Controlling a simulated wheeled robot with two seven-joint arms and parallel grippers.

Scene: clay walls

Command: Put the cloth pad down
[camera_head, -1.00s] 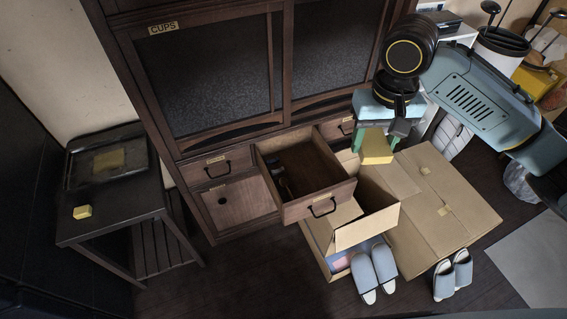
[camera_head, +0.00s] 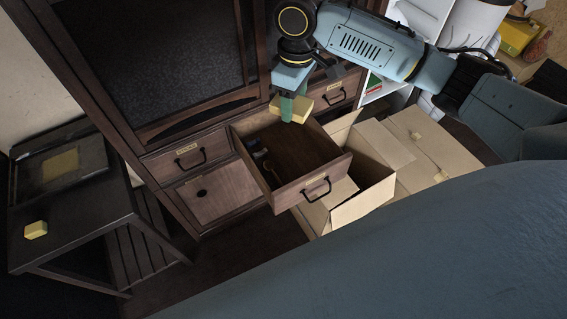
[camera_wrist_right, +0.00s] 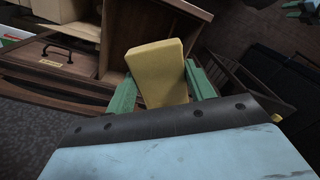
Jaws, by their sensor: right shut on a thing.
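The cloth pad (camera_head: 302,109) is a yellow block held in the green fingers of my right gripper (camera_head: 288,108). In the head view it is at the back of the open drawer, seen from above; its exact height is unclear. In the right wrist view the pad (camera_wrist_right: 157,72) stands out between the two fingers of the gripper (camera_wrist_right: 162,88), which is shut on it. The fingers partly cover it in the head view.
The pulled-out drawer (camera_head: 318,182) holds small dark items at its left side. An open cardboard box (camera_head: 360,205) stands right of it. A dark side table (camera_head: 75,215) at left bears a tray (camera_head: 85,175) and a small yellow block (camera_head: 36,230). My own body fills the lower right.

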